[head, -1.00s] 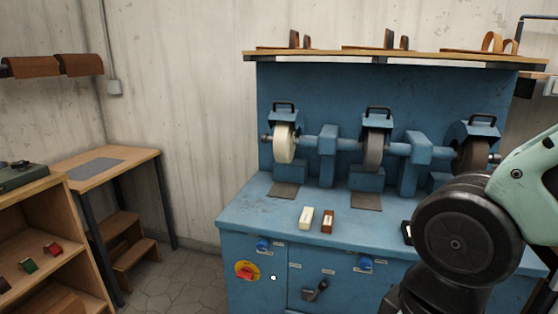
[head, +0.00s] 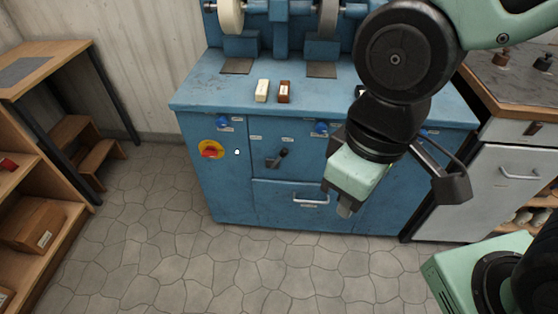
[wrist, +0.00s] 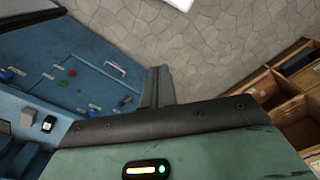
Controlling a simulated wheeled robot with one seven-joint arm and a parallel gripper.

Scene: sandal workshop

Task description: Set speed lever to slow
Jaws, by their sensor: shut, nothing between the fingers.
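The speed lever (head: 278,158) appears to be the small dark lever on the front of the blue grinding cabinet (head: 222,178), between the red rotary switch on a yellow disc (head: 209,149) and the drawer side. Its handle points up and to the right. Labels beside it are too small to read. My gripper (head: 344,209) hangs in front of the cabinet, right of and below the lever and apart from it. Its shut fingers point down. In the wrist view the fingers (wrist: 157,86) are together and empty, with the cabinet front at the left.
Blue knobs (head: 321,128) sit above the lever, and a drawer handle (head: 311,200) is below it. The tiled floor (head: 250,265) in front is clear. Wooden shelves (head: 40,235) stand at left.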

